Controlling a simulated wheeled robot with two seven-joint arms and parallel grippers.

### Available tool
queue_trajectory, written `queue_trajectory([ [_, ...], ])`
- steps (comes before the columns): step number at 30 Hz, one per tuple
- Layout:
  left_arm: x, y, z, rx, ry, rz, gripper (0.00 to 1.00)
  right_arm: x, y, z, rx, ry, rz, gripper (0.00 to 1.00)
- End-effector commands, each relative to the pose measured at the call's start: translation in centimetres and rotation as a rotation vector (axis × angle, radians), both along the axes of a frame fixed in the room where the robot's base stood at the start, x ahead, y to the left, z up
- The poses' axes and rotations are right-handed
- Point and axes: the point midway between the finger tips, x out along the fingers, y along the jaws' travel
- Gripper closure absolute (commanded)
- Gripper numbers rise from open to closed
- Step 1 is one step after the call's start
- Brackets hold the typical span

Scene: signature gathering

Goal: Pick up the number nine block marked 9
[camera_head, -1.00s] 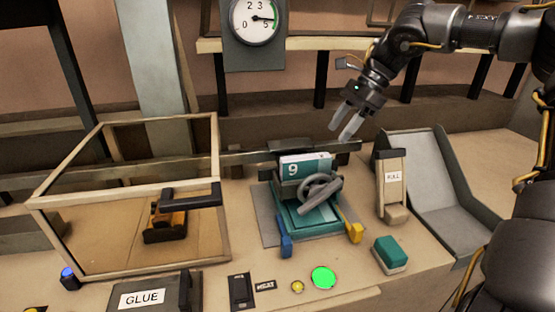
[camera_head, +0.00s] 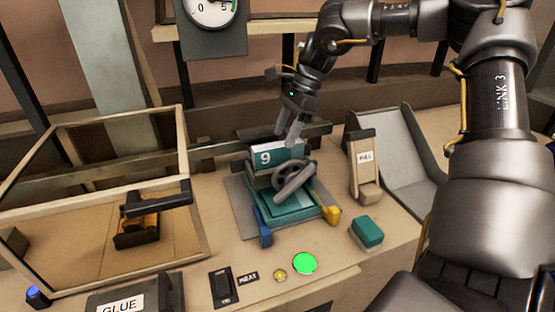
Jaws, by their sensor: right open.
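The number nine block (camera_head: 266,158) is teal with a pale top edge and a white 9 on its face. It sits upright in the teal machine (camera_head: 287,203) at the middle of the bench, behind a grey handwheel (camera_head: 293,182). My right gripper (camera_head: 286,142) is open and points down. Its fingertips are at the right part of the block's top; I cannot tell whether they touch it. My left gripper is not in view.
A wood-framed clear case (camera_head: 182,150) stands at the left with a dark and orange item inside. A PULL lever (camera_head: 363,165) and a grey chute (camera_head: 395,160) are at the right. A teal-topped block (camera_head: 367,232), a green button (camera_head: 305,264) and a GLUE box (camera_head: 125,302) are in front.

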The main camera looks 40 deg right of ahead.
Motion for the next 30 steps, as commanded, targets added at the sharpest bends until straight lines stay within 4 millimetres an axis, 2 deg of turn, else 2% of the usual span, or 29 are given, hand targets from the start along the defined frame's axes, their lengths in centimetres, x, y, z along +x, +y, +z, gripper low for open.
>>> queue_trajectory([
  [6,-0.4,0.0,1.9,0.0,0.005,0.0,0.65,0.2,1.4,-2.3,0.004,0.007,0.002,0.47],
  [12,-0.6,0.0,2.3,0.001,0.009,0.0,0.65,0.5,2.1,-4.3,0.001,0.003,0.0,0.47],
  [30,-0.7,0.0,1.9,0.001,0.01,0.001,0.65,0.6,2.1,-4.8,-0.001,0.001,0.0,0.47],
])
